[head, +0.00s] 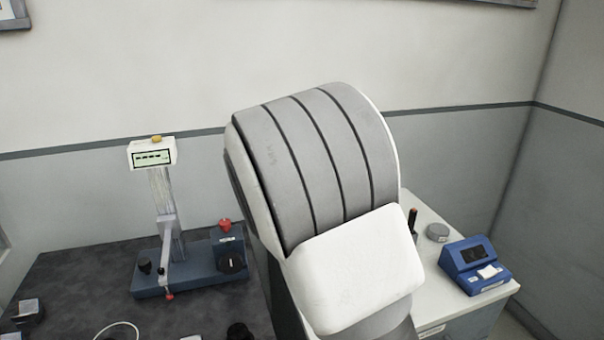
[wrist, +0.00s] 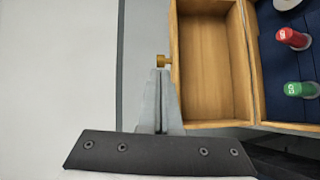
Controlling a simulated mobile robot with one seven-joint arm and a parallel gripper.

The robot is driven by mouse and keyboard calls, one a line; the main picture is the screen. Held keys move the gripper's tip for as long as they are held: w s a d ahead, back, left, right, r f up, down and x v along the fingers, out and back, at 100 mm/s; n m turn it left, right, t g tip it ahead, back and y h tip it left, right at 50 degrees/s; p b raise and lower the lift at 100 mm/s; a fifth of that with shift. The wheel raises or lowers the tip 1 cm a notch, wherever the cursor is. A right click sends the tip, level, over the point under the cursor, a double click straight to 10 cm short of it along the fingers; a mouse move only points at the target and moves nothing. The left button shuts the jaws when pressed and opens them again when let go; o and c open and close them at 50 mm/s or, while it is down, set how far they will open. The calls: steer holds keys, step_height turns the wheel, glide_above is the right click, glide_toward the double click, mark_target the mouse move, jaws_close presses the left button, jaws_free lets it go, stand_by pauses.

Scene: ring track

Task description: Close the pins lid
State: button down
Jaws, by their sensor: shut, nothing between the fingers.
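In the wrist view, my gripper (wrist: 159,75) is shut and empty. Its fingertips are beside a small brass knob (wrist: 163,61) on the left outer edge of an open wooden box part (wrist: 213,60). They look close to the knob, but I cannot tell whether they touch it. The wooden part is hollow and empty, with raised walls. I cannot tell for sure whether it is the pins lid. To its right is a dark blue section (wrist: 270,60) that holds a red-topped piece (wrist: 293,38) and a green-topped piece (wrist: 302,90). The gripper and box are hidden in the head view.
In the head view, my arm blocks the middle. A stand with a display (head: 152,156) is on the dark bench (head: 75,275) at left. A blue device (head: 474,266) and a grey round piece (head: 438,232) sit on the white cabinet (head: 424,212) at right.

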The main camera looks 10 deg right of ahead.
steer(key=shift+n+t, duration=0.5)
steer(key=shift+n, duration=0.2)
steer(key=w+f, duration=0.1)
steer(key=w, duration=0.2)
steer(key=w+d+f, duration=0.1)
steer(key=w, duration=0.3)
steer(key=w+f, duration=0.1)
steer(key=w, duration=0.2)
steer(key=shift+w+d+f+p, duration=0.15)
steer(key=shift+d+f+p, duration=0.1)
steer(key=shift+d+p, duration=0.15)
steer(key=shift+s+a+b, duration=0.15)
steer(key=shift+s+b, duration=0.05)
steer(key=shift+b, duration=0.5)
